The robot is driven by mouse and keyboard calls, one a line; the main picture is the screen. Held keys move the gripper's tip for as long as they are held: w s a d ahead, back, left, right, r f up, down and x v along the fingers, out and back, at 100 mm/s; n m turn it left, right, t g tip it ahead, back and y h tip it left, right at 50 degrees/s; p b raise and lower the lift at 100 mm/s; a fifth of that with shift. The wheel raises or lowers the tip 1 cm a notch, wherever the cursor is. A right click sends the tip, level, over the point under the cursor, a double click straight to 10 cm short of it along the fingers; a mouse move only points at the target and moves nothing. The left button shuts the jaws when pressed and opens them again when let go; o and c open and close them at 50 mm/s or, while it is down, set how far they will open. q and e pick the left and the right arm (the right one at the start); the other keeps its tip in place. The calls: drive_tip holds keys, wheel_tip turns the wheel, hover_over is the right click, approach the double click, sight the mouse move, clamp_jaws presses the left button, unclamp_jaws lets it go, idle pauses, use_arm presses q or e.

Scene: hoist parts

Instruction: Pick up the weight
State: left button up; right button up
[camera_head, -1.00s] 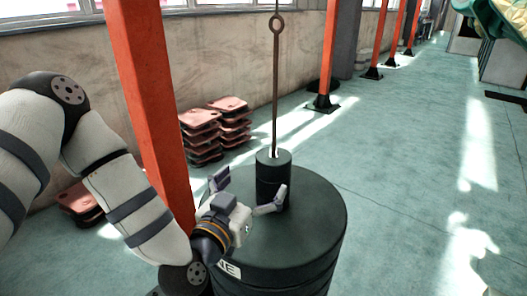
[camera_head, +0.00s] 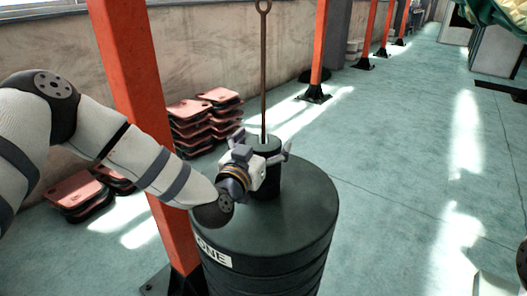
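The weight (camera_head: 266,183) is a small dark cylinder standing upright on top of a large dark stacked drum. A thin brown rod with a ring at its top (camera_head: 264,60) rises from it. My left gripper (camera_head: 263,145) is at the weight's near left side, its fingers spread, one to the left of the weight and one to the right. The fingers look apart rather than closed on it, though contact is hard to see. The gripper's body hides part of the weight.
The large drum (camera_head: 300,225) with a white label stands on the green floor. An orange post (camera_head: 130,90) rises close to my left arm. Red-topped stacked plates (camera_head: 205,115) lie by the wall, with more at left (camera_head: 75,190).

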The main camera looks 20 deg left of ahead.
use_arm(q)
drive_tip(key=c, duration=1.4)
drive_tip(key=shift+w+r, duration=0.1)
drive_tip(key=shift+r, duration=0.15)
drive_tip(key=shift+c, duration=0.6)
